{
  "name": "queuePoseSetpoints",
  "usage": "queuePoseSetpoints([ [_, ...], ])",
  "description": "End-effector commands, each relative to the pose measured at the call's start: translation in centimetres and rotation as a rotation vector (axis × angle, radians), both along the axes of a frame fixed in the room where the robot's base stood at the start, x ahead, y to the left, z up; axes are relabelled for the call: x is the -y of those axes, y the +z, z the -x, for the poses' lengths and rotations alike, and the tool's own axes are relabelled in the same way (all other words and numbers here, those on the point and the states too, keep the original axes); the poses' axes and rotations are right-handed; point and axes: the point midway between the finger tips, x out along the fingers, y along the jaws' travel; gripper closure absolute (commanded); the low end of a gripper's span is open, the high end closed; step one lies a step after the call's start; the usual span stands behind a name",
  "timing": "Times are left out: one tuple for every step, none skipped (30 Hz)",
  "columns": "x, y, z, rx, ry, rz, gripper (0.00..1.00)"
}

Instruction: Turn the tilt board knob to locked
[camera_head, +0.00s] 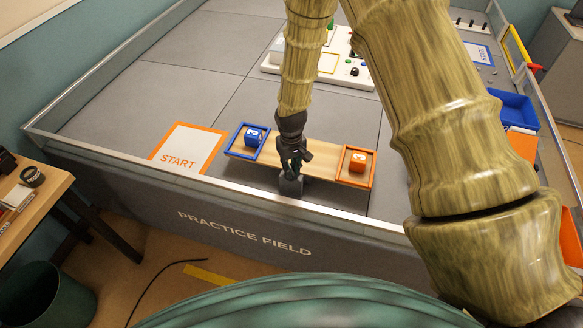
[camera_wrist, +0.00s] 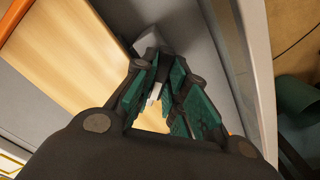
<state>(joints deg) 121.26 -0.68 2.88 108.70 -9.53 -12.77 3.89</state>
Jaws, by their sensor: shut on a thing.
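The tilt board (camera_head: 318,157) is a light wooden plank with a blue-rimmed tray (camera_head: 233,147) at its left end and an orange-rimmed tray (camera_head: 371,178) at its right end. My gripper (camera_head: 292,168) points down at the board's front middle, over a grey block (camera_head: 291,187). In the wrist view its fingers are shut on a small pale piece, seemingly the knob (camera_wrist: 153,95). The knob's setting and any lock marking are hidden by the fingers.
The field's front wall (camera_head: 225,187) runs close in front of the board. An orange-framed START mat (camera_head: 187,148) lies to the left. A white puzzle panel (camera_head: 345,72) stands behind, and a blue bin (camera_head: 514,108) is at the right. Open grey floor lies behind the board.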

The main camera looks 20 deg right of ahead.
Motion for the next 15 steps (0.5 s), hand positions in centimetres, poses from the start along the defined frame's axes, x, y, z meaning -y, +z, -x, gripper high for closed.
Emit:
queuePoseSetpoints([
  [0.03,-0.01,-0.06,0.001,-0.041,0.002,1.00],
  [0.04,-0.01,-0.06,0.001,-0.071,0.002,1.00],
  [0.05,0.00,-0.06,0.001,-0.109,0.002,1.00],
  [0.06,0.00,-0.06,0.001,-0.137,0.002,1.00],
  [0.06,0.00,-0.06,0.001,-0.166,0.001,1.00],
  [0.06,0.00,-0.06,0.001,-0.204,0.001,1.00],
  [0.04,0.01,-0.06,0.001,-0.232,0.001,1.00],
  [0.04,0.01,-0.06,0.001,-0.260,0.001,1.00],
  [0.02,0.01,-0.05,0.001,-0.297,0.001,1.00],
  [0.02,0.01,-0.05,0.001,-0.325,0.001,1.00],
  [0.02,0.02,-0.05,0.001,-0.351,0.001,1.00],
  [0.03,0.02,-0.05,0.001,-0.387,0.001,1.00],
  [0.04,0.02,-0.06,0.002,-0.412,0.001,1.00],
  [0.06,0.03,-0.06,0.002,-0.437,0.001,1.00],
  [0.07,0.03,-0.06,0.002,-0.469,0.001,1.00],
])
